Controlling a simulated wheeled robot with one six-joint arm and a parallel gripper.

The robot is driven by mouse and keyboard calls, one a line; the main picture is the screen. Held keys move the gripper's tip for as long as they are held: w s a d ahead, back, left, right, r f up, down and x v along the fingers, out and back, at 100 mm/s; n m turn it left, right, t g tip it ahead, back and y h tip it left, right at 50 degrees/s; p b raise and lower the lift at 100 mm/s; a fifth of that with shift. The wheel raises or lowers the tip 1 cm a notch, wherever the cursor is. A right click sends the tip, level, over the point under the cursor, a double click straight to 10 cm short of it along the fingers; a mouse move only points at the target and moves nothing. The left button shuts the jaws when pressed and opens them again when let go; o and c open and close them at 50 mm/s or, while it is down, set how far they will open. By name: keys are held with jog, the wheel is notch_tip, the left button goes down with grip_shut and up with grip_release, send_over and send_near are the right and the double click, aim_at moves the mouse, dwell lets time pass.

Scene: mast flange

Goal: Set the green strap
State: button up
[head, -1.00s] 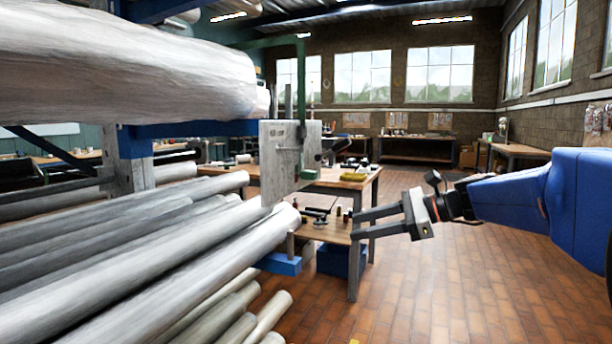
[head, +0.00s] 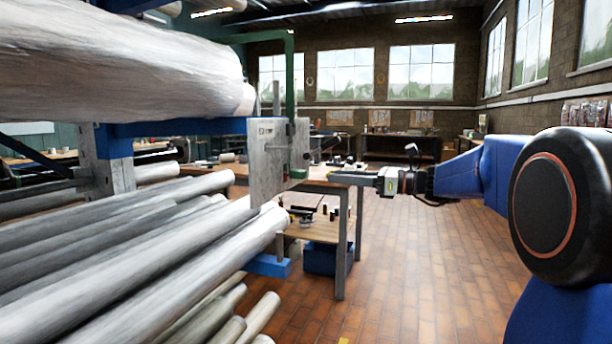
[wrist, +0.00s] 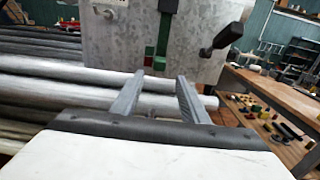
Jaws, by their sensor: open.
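A grey metal plate (head: 268,165) stands upright at the ends of the pipes. It also fills the upper middle of the wrist view (wrist: 100,40). A narrow green strip (wrist: 164,36) runs up its face, with a green band (wrist: 130,72) at its lower edge and a small red mark beside it. I cannot tell which green part is the strap. A black lever handle (wrist: 226,38) sticks out to the right. My gripper (head: 335,178) is open and empty, to the right of the plate. Its fingers (wrist: 160,77) point at the plate's lower part, apparently short of it.
Long grey pipes (head: 150,262) are stacked at the left, with a thick one (head: 120,70) above on a blue rack. A wooden bench (head: 322,232) with small tools stands behind and below my gripper. The brick floor (head: 415,270) at the right is open.

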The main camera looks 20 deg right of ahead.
aim_at(306, 174)
jog(key=x, duration=1)
jog(key=shift+w+a, duration=0.2)
jog(key=shift+a, duration=0.1)
jog(key=shift+c, duration=0.6)
